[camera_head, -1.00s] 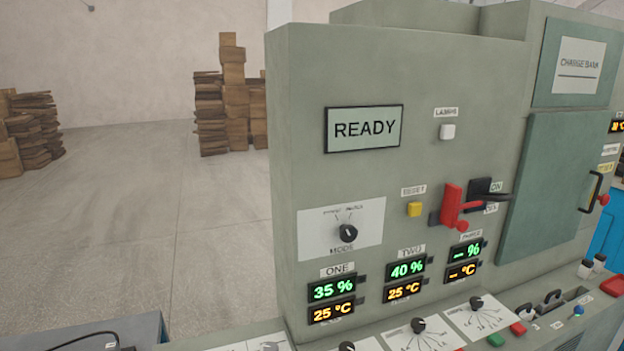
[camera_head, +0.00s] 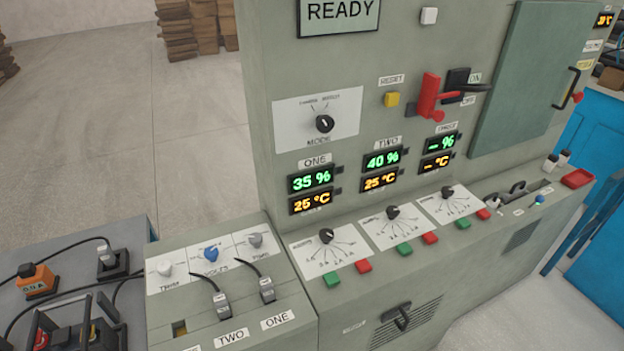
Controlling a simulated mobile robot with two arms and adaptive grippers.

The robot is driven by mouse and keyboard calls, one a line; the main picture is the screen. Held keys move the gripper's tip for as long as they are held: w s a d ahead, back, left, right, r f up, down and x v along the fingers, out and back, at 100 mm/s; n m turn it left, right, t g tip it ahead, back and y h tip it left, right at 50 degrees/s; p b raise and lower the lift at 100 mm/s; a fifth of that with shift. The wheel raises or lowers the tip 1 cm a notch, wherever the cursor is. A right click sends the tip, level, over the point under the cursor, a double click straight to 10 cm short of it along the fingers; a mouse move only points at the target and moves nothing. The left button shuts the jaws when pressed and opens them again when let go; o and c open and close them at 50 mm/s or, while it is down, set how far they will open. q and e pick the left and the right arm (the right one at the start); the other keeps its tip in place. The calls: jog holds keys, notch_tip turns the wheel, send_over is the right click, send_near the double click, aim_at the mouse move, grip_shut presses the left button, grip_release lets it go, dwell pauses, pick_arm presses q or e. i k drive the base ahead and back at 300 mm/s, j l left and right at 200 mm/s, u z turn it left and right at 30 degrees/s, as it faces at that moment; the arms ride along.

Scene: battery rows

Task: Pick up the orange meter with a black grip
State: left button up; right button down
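An orange meter (camera_head: 37,281) with a black grip on top sits on the grey bench at the far left of the head view. A small dark display with orange characters is on its front, too small to read surely. Black cables run on the bench close to it. Neither of my grippers shows in the head view.
A black-framed device (camera_head: 75,336) with red and yellow parts stands just in front of the meter, cut by the lower edge. A dark socket block (camera_head: 112,262) with a cable is to its right. The grey control cabinet (camera_head: 265,130) rises at centre. Open floor (camera_head: 90,130) lies behind.

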aim_at(32, 280)
jog(key=u, duration=1.65)
jog(key=i+j+z, duration=0.1)
jog(key=j+z, duration=0.45)
jog(key=z, duration=0.2)
jog(key=j+z, duration=0.35)
jog(key=i, duration=0.05)
